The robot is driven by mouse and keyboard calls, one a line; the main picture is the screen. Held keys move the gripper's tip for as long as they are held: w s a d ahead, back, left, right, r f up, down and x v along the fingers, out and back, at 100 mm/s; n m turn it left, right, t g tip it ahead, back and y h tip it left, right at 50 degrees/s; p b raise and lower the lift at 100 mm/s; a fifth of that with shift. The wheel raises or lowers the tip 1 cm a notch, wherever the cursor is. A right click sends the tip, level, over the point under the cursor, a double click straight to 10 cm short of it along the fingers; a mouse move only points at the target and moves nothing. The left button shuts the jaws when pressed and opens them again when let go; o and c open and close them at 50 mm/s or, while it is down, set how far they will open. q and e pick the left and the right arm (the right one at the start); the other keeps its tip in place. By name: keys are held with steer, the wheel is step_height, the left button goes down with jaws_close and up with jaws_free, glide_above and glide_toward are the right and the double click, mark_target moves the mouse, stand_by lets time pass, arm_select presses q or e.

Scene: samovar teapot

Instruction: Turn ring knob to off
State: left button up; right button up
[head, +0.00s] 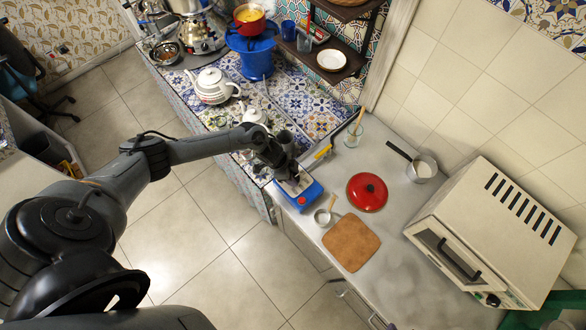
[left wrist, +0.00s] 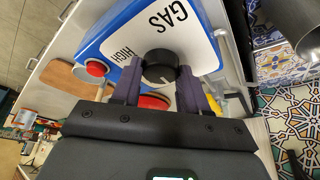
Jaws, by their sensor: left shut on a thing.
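The ring knob (left wrist: 160,64) is a round black dial on the white top panel of a blue gas stove (left wrist: 103,40) marked "GAS" and "HIGH". My left gripper (left wrist: 158,80) is shut on the knob, with one purple-grey finger on each side of it. In the head view the blue stove (head: 312,193) stands at the near left end of the grey counter. My left gripper (head: 290,180) reaches it from above and hides the knob there. A red button (left wrist: 96,68) sits on the stove beside the panel. My right gripper is not seen.
A white oven (head: 495,235) stands at the right. Teapots (head: 211,86) stand on the tiled counter behind my arm.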

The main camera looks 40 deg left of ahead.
arm_select(q)
steer(key=shift+n, duration=0.3)
steer(key=o, duration=1)
steer(key=shift+r, duration=0.1)
steer(key=v, duration=1)
steer(key=shift+s+a+r, duration=0.1)
steer(key=shift+s+r, duration=0.05)
steer(key=shift+r, duration=0.15)
